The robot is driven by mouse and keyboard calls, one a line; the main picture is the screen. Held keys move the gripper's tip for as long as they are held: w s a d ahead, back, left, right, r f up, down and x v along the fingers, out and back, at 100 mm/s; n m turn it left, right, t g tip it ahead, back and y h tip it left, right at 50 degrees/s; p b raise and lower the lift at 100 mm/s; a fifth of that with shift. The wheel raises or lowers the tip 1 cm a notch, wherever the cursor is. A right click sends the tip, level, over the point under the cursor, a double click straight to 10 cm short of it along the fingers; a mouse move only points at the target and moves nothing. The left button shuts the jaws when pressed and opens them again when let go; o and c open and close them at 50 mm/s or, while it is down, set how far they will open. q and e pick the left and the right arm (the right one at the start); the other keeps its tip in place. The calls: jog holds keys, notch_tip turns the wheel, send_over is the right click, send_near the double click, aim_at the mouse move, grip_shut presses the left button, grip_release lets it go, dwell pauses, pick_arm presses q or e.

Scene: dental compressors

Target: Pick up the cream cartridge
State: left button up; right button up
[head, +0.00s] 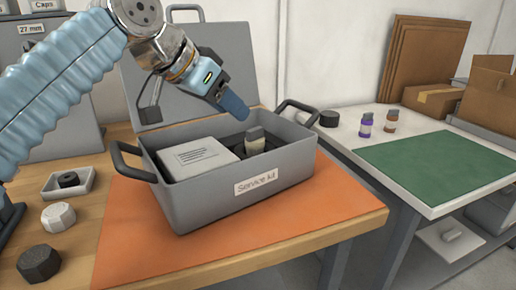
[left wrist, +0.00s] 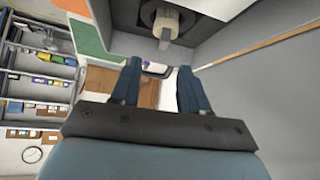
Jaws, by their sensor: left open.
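The cream cartridge (head: 255,135) stands upright in the grey service kit box (head: 215,203), right of a white printed box (head: 198,158). Its top looks greyish, and its lower part sits in a dark holder. It also shows at the top of the left wrist view (left wrist: 166,24). My left gripper (head: 236,108) is above the open box, up and to the left of the cartridge in the head view. In the left wrist view its two blue fingers (left wrist: 158,68) are apart, with nothing between them. My right gripper is in neither view.
The kit's raised lid (head: 160,85) stands behind the box, and handles rise at both ends. An orange mat (head: 300,220) lies beneath. Dark and white hexagonal caps and a small tray (head: 50,188) are at left. A green mat (head: 430,165) and small bottles are on the right table.

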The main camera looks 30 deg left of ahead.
aim_at(254, 129)
pick_arm(q)
jog(key=x, duration=0.8)
jog(key=shift+w+a+f, duration=0.25)
jog(key=shift+f, duration=0.05)
jog(key=shift+c, duration=0.4)
grip_shut()
